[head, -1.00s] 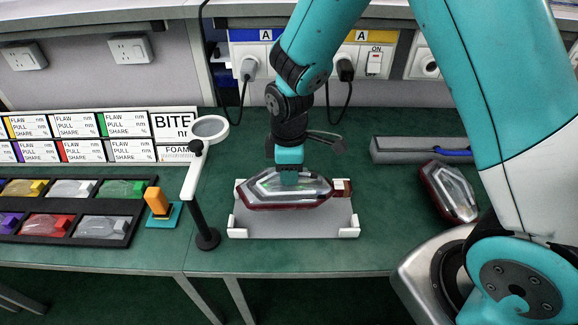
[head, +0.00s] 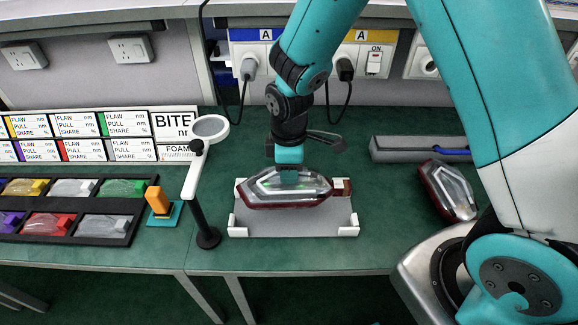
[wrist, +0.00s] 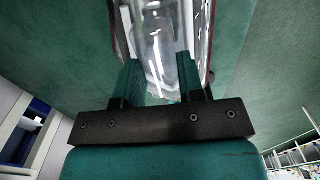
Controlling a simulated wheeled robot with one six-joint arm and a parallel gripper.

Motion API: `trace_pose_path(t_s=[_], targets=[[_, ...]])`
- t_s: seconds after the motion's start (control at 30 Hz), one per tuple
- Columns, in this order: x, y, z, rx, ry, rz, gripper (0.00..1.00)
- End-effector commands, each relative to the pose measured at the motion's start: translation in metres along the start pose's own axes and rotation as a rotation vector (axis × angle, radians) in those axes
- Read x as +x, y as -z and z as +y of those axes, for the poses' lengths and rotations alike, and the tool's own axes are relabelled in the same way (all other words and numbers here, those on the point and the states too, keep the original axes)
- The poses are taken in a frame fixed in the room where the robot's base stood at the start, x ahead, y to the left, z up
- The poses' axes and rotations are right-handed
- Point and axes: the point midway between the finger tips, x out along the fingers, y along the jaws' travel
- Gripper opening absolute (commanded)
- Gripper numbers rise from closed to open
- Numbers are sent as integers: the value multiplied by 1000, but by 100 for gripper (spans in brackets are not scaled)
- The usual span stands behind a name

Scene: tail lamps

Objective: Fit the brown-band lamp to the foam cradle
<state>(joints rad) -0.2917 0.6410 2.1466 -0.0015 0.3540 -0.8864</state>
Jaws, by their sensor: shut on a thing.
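The lamp (head: 262,191) has a clear lens, a dark red rim and a small brown band (head: 340,187) at its right end. It is over the back part of the pale foam cradle (head: 290,224), lying lengthwise from left to right. I cannot tell if it touches the cradle floor. My gripper (head: 288,180) points down and is shut on the lamp near its middle. In the wrist view the two teal fingers (wrist: 161,82) lie against the clear lens (wrist: 155,35). The lamp's underside is hidden.
A second red-rimmed lamp (head: 449,190) lies at the right, near a grey case (head: 420,150). A magnifier on a stand (head: 207,238) is close to the cradle's left. An orange block (head: 157,199) and a black tray (head: 75,237) of coloured lamps are further left.

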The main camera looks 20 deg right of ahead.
Motion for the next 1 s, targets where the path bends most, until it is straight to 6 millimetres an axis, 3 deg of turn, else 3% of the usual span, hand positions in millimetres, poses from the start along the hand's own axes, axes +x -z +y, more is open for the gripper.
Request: trace_pose_path(t_s=[1.0], targets=[[30, 0, 0, 0, -1, 1, 0]])
